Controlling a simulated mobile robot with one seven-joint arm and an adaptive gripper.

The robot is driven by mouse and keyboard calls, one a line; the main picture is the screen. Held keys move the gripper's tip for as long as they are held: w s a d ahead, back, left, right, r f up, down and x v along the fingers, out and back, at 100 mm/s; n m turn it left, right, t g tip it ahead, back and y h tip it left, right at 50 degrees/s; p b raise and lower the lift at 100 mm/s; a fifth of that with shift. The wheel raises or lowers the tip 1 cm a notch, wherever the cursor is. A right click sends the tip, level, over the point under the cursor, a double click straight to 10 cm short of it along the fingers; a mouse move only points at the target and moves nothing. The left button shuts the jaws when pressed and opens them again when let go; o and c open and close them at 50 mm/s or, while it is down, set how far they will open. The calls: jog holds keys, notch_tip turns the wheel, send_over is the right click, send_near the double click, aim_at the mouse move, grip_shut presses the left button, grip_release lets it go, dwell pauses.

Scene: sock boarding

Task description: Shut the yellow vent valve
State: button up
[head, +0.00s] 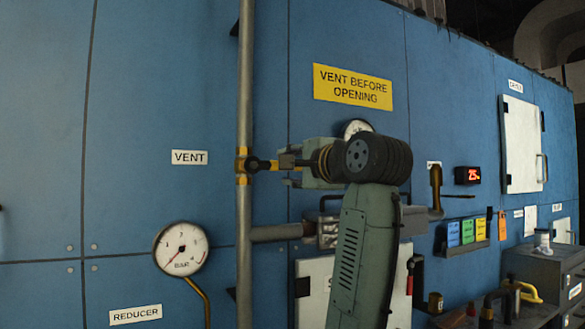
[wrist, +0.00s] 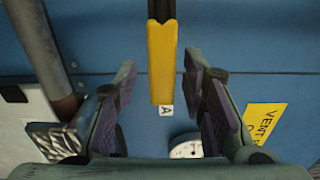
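The yellow vent valve handle (wrist: 162,60) hangs down from the top of the wrist view, with a small white tag marked "A" at its end. In the head view the vent valve (head: 262,165) sits on the vertical pipe, and its handle points right, across the pipe. My gripper (head: 289,165) is at the handle's outer part. In the wrist view my gripper (wrist: 158,78) is open, with a finger on either side of the handle and a gap to each. The handle's far end is hidden by my gripper in the head view.
The vertical pipe (head: 245,90) runs left of my gripper. A horizontal pipe (head: 283,232) and a latch box (wrist: 52,142) lie below it. A yellow warning sign (head: 353,87) is above, and a pressure gauge (head: 182,249) is at lower left. The blue panel (head: 160,60) is flat and clear at upper left.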

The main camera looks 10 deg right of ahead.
jog(key=v, duration=1.2)
dwell(0.3)
